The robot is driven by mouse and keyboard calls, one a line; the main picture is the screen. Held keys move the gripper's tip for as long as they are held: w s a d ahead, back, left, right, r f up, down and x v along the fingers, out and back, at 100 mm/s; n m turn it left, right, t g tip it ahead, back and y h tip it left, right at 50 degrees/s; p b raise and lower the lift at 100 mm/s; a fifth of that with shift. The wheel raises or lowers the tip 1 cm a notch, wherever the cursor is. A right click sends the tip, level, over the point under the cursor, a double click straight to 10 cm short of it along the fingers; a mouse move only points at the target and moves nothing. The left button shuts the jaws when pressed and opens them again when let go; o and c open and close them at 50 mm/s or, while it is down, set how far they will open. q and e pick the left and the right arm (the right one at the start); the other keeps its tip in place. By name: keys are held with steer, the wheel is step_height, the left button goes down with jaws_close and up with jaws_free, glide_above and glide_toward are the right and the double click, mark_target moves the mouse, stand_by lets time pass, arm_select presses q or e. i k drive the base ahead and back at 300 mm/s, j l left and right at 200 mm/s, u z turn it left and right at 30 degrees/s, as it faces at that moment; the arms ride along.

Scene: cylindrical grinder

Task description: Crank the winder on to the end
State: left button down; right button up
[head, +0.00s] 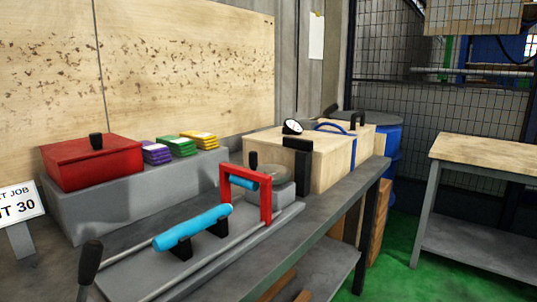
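No part labelled as the winder shows. A lever with a black grip (90,256) stands at the lower left, cut off by the bottom edge; it may be the crank, but I cannot tell. Beside it, on the bench, a grey bed (150,272) with long rails carries a bright blue cylinder (193,228) on black supports. A red upright frame (266,203) with a smaller blue roller (243,182) stands behind the cylinder. Neither of my grippers is in view.
A red lidded box (92,162) and coloured packs (178,146) sit on a grey block. A wooden box (312,160) and a gauge (292,127) are farther back. A sign (20,203) stands at left. A workbench (490,155) is at right; green floor between is clear.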

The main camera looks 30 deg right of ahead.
mark_target(280, 173)
steer(key=i+l, duration=0.1)
steer(key=l, duration=0.3)
steer(key=i+l, duration=0.1)
steer(key=l, duration=0.35)
steer(key=i+l, duration=0.1)
steer(key=l, duration=0.3)
steer(key=i+l, duration=0.1)
steer(key=l, duration=0.3)
steer(key=i+l, duration=0.1)
steer(key=l, duration=0.35)
steer(key=i+l, duration=0.1)
steer(key=l, duration=0.3)
steer(key=i+l, duration=0.15)
steer(key=l, duration=0.3)
steer(key=i+l, duration=0.1)
steer(key=l, duration=0.3)
steer(key=l+u, duration=0.7)
steer(key=u, duration=0.2)
steer(key=i, duration=0.05)
